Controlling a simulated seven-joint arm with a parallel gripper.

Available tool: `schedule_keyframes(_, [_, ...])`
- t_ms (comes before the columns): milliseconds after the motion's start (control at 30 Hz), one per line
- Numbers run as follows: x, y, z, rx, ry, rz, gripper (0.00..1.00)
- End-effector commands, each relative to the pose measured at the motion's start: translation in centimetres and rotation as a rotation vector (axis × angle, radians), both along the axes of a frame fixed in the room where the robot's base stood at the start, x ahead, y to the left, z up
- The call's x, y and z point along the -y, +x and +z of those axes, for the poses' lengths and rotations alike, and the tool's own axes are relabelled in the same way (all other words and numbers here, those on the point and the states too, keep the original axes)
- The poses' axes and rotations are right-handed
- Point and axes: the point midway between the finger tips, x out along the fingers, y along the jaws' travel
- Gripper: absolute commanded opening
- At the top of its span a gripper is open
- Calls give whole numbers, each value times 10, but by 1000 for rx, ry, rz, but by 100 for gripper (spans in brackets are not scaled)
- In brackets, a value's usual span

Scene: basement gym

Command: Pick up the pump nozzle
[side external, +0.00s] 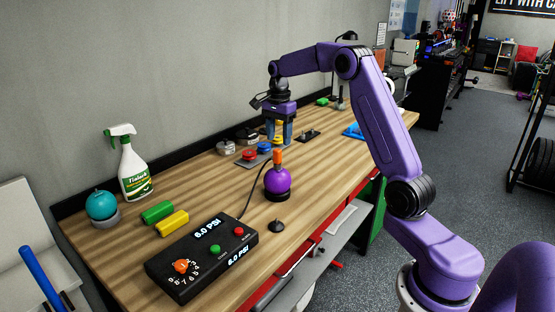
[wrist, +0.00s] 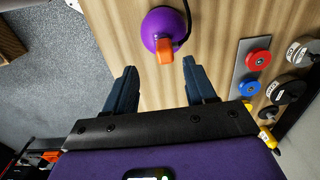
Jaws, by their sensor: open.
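The orange pump nozzle (side external: 278,157) stands upright on top of a purple ball (side external: 277,181), which rests in a dark round base on the wooden bench. A dark hose runs from near the ball to the black pump box. In the wrist view the nozzle (wrist: 165,50) shows at the ball's (wrist: 163,27) lower edge, ahead of my fingertips and in line with the gap between them. My gripper (side external: 279,141) points down with its two blue fingers apart and empty. In the side view it appears above and behind the nozzle. My gripper (wrist: 161,76) touches neither.
The black pump box (side external: 202,256) reads 6.0 PSI. Green (side external: 157,212) and yellow (side external: 173,223) blocks, a spray bottle (side external: 133,165) and a teal ball (side external: 102,206) stand left. A grey plate (wrist: 250,67) with coloured discs lies near my gripper. A small black cone-like piece (side external: 277,226) is near the front edge.

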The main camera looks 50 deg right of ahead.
Motion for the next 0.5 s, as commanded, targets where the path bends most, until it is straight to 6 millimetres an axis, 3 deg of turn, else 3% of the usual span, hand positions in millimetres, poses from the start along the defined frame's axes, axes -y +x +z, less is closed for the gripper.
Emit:
schedule_keyframes(100, [0,0,-19,-2,1,0,55])
schedule_keyframes(500, [1,4,-52,-3,1,1,55])
